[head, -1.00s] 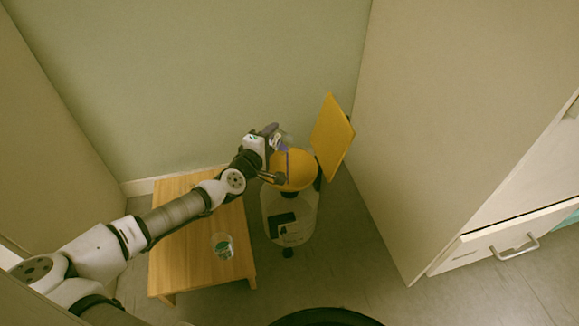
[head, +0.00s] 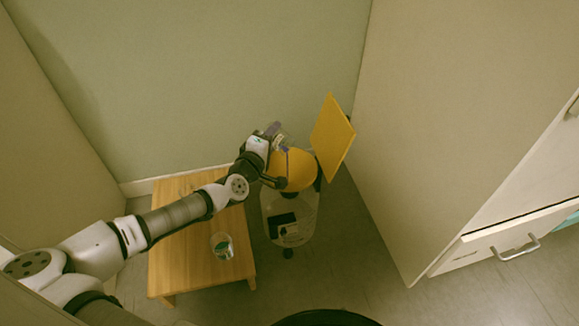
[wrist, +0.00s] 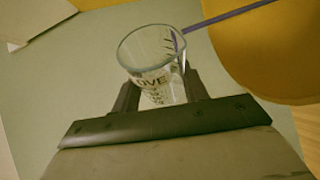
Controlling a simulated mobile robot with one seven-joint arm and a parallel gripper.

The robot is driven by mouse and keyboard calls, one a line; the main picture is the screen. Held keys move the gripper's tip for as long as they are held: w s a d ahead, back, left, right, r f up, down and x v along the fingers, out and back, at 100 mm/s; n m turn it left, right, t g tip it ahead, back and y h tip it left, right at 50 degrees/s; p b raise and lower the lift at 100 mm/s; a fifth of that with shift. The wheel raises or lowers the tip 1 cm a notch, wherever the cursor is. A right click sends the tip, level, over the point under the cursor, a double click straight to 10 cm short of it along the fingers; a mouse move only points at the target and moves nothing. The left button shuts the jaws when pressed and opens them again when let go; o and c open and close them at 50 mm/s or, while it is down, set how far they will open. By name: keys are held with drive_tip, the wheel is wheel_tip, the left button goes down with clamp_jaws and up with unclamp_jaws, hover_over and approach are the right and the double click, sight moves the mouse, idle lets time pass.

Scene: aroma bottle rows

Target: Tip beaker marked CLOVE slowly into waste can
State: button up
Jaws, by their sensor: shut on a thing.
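My gripper (wrist: 160,100) is shut on a clear glass beaker (wrist: 150,50). The letters "OVE" show on its side, the rest of the word hidden. In the head view the beaker (head: 283,143) is tilted above the waste can (head: 293,172), which has a yellow top and a clear lower body. A thin purple streak (wrist: 230,14) runs from the beaker's lip. In the head view it drops toward the yellow top. The can's yellow rim (wrist: 280,60) fills the right of the wrist view. The liquid level inside the beaker is unclear.
A low wooden table (head: 190,255) stands left of the can, with another clear beaker (head: 222,246) near its front edge. The can's square yellow lid (head: 332,137) stands open at the right. A tall cabinet side (head: 430,120) and drawer (head: 510,242) are farther right.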

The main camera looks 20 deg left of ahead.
idle(0.4)
drive_tip(key=shift+s+d+r+m+t, duration=0.15)
drive_tip(key=shift+r+m+t, duration=0.15)
drive_tip(key=shift+m, duration=0.3)
drive_tip(key=shift+d+r+m+t, duration=0.2)
drive_tip(key=shift+m+t, duration=0.1)
drive_tip(key=shift+m, duration=0.3)
drive_tip(key=shift+a+f+n+p, duration=0.1)
drive_tip(key=shift+a+n+p, duration=0.1)
drive_tip(key=shift+n+p, duration=0.3)
drive_tip(key=shift+a+f+n+g, duration=0.2)
drive_tip(key=shift+f+n+g, duration=0.25)
drive_tip(key=shift+n+g, duration=0.2)
drive_tip(key=shift+w+p, duration=0.2)
drive_tip(key=shift+p, duration=0.15)
